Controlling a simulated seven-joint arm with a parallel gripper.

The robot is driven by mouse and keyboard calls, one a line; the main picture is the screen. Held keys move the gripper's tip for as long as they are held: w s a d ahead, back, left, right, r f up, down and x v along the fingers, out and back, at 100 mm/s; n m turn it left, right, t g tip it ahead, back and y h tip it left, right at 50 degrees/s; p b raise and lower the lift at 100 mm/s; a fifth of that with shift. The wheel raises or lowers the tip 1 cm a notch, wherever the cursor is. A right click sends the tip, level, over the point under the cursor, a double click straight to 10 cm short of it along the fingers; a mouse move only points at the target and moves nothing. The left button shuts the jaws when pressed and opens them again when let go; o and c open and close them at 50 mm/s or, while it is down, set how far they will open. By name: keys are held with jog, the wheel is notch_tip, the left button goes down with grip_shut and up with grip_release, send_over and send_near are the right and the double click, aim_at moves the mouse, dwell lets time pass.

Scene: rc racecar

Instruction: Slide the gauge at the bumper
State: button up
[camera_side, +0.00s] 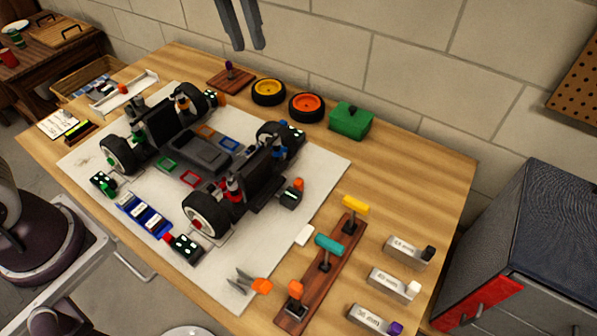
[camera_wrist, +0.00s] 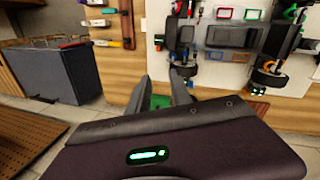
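Three grey gauge blocks lie at the table's right front: one with a black knob (camera_side: 408,252), one labelled 40 mm with a white knob (camera_side: 390,284), and one labelled 36 mm with a purple knob (camera_side: 368,320). The black car chassis (camera_side: 205,152) with wheels sits on a white mat (camera_side: 325,175). I cannot clearly pick out its bumper. My gripper (camera_side: 248,46) hangs empty above the back of the table, far from the gauges. In the wrist view its fingers (camera_wrist: 166,76) stand apart with a green box (camera_wrist: 160,101) visible between them, beyond.
A wooden rack (camera_side: 318,285) with yellow, teal and orange-handled tools stands between mat and gauges. Loose yellow (camera_side: 268,92) and orange (camera_side: 306,106) wheels and the green box (camera_side: 351,120) line the back edge. A dark cabinet (camera_side: 530,250) stands right.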

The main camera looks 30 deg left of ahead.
jog(key=w+d+f+g, duration=0.1)
jog(key=w+d+f, duration=0.15)
jog(key=f, duration=0.35)
jog(key=w+d+f+g, duration=0.1)
jog(key=w+f, duration=0.3)
jog(key=f, duration=0.2)
jog(key=m+g+y, duration=0.3)
send_near(299, 181)
jog(key=f, duration=0.1)
jog(key=x, duration=0.8)
jog(key=shift+s+a+r, duration=0.1)
jog(key=shift+s+r, duration=0.1)
jog(key=shift+s, duration=0.05)
grip_shut()
